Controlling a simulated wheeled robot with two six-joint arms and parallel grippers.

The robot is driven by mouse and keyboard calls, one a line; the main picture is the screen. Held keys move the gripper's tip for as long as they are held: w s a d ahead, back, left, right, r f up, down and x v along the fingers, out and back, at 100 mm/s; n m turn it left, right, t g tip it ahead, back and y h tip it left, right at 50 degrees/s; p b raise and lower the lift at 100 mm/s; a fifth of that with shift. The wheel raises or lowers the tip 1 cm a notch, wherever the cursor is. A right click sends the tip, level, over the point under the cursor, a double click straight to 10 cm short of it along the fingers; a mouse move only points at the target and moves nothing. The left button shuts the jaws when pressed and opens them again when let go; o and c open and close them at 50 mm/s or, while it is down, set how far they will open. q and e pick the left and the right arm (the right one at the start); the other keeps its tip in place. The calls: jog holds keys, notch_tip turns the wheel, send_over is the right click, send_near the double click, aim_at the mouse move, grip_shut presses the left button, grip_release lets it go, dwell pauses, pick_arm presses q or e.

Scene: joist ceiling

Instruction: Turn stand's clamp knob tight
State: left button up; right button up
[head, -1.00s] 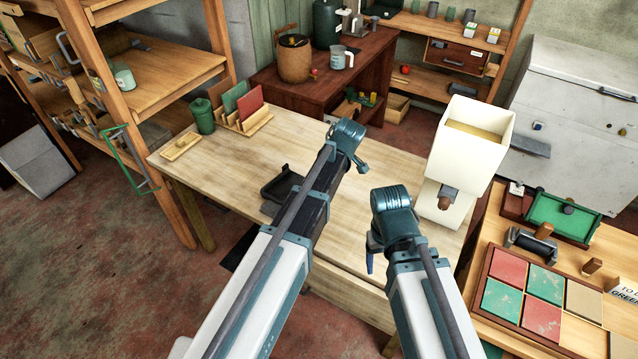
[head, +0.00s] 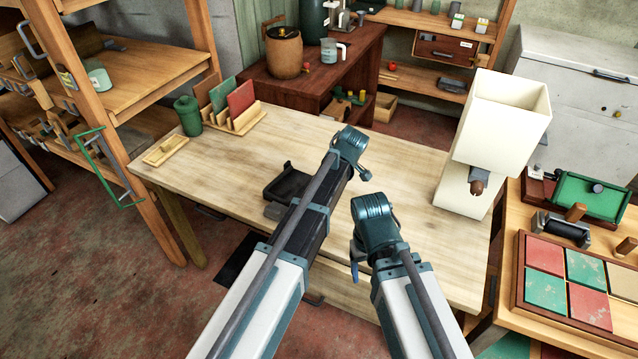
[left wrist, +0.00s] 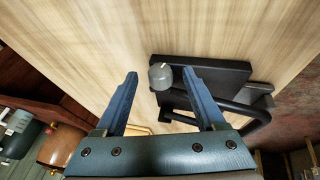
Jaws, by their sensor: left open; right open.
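The black stand (head: 287,183) lies on the pale wooden table, partly hidden behind my left arm in the head view. In the left wrist view the stand (left wrist: 215,77) shows as a dark plate with a bent bar. My left gripper (left wrist: 159,73) is open. The knob appears between its fingertips in the picture, closer to the right finger; I cannot tell the depth gap. My right gripper (head: 355,271) hangs over the table's front edge, mostly hidden by its own wrist, with one blue finger showing.
The table (head: 400,180) is largely bare in the middle. A cream hopper-like box (head: 500,125) stands at its right end. A green canister (head: 188,116), a file rack (head: 235,121) and a small tray (head: 165,150) stand at its left end. A side table holds coloured tiles (head: 545,254).

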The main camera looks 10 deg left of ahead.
pick_arm(q)
jog(key=shift+w+a+f, duration=0.15)
jog(key=shift+f, duration=0.4)
grip_shut()
